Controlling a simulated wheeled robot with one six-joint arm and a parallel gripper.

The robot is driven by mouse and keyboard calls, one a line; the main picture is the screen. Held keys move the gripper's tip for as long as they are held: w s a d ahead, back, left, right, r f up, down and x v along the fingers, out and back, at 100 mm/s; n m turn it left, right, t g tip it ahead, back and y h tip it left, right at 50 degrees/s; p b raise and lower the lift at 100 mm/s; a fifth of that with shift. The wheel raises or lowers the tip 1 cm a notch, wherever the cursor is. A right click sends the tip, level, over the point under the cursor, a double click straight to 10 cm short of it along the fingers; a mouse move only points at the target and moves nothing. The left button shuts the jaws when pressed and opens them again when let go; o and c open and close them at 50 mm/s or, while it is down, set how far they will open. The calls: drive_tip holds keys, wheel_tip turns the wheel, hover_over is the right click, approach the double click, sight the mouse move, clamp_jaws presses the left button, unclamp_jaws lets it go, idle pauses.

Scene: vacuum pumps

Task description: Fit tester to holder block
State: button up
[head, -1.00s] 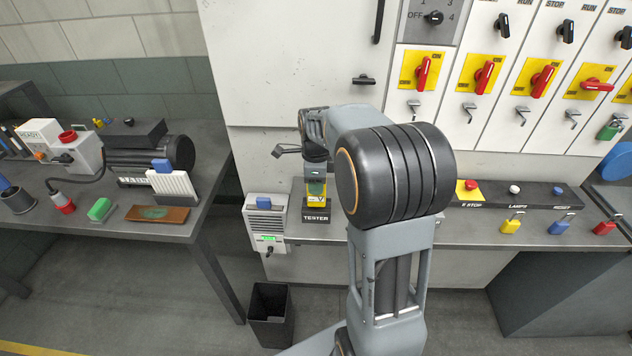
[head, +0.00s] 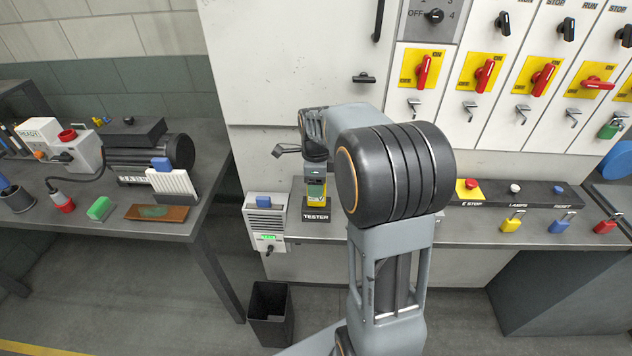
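The holder block (head: 316,216), black with a white TESTER label, stands on the narrow bench under the cabinets. My gripper (head: 315,178) is right above and around the tester's upper part, pointing down. Its fingers are small and partly hidden, so whether they are closed on the tester is not clear.
A white charger-like box (head: 265,225) with a blue item stands just left of the block. A dark bin (head: 270,310) is on the floor below. Right along the bench are a black button panel (head: 535,192) and yellow, blue and red padlocks (head: 512,223).

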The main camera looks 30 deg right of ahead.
drive_tip(key=shift+o, duration=0.3)
drive_tip(key=shift+r, duration=0.1)
drive_tip(key=shift+r, duration=0.35)
wheel_tip(320, 180, up, 13)
idle(0.8)
